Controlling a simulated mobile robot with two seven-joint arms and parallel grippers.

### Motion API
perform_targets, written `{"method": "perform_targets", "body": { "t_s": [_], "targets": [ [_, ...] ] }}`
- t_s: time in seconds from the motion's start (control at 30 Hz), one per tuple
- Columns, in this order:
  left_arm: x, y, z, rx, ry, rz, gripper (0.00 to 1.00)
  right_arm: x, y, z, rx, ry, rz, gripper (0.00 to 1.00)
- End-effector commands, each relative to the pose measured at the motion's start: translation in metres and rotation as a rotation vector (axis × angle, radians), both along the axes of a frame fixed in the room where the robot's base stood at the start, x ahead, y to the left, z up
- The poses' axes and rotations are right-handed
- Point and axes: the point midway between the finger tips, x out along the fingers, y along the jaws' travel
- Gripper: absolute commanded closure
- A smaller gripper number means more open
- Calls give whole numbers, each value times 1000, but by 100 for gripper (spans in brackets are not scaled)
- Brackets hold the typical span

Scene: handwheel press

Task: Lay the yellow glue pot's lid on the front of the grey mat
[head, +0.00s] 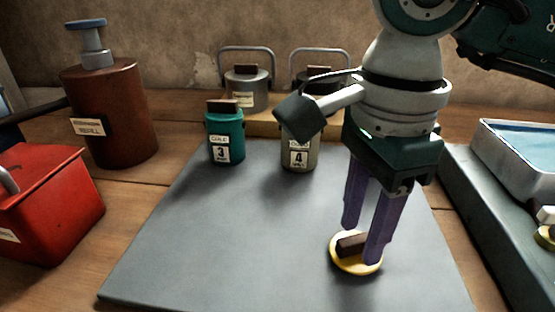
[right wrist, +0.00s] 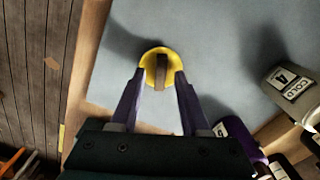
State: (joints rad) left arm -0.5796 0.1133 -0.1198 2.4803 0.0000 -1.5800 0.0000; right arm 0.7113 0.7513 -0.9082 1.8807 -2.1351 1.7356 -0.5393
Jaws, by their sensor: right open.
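The yellow lid (head: 343,262) with its dark brown block handle (head: 351,243) lies flat on the front right part of the grey mat (head: 230,255). It also shows in the right wrist view (right wrist: 148,62). My right gripper (head: 362,243) points down over the lid. Its purple fingers are open, one on each side of the handle, with gaps visible in the right wrist view (right wrist: 160,76). The yellow pot itself cannot be made out. My left gripper is not in view.
A teal pot (head: 226,140) and a grey pot marked 4 (head: 299,158) stand at the mat's back. Two handled canisters stand behind. A red box (head: 45,215) and brown pump bottle (head: 120,125) are left; a tray (head: 500,150) is right. The mat's front left is clear.

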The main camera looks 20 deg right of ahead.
Motion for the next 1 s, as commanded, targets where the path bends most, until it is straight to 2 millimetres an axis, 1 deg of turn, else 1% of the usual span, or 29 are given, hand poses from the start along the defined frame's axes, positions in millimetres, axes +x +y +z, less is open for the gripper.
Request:
{"method": "perform_targets", "body": {
  "t_s": [0.3, 0.4, 0.5, 0.67, 1.0],
  "targets": [
    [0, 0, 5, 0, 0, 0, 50, 2, 0, 71, 1, -9, 1, 54],
    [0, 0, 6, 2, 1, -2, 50, 2, 0, 90, 1, -7, -1, 54],
    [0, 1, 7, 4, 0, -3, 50, 1, 0, 104, 0, -6, 0, 54],
    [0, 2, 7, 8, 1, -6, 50, 1, 0, 114, 0, -3, 0, 54],
    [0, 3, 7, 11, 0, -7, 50, 0, 0, 115, 1, -1, 0, 54]
  ]
}}
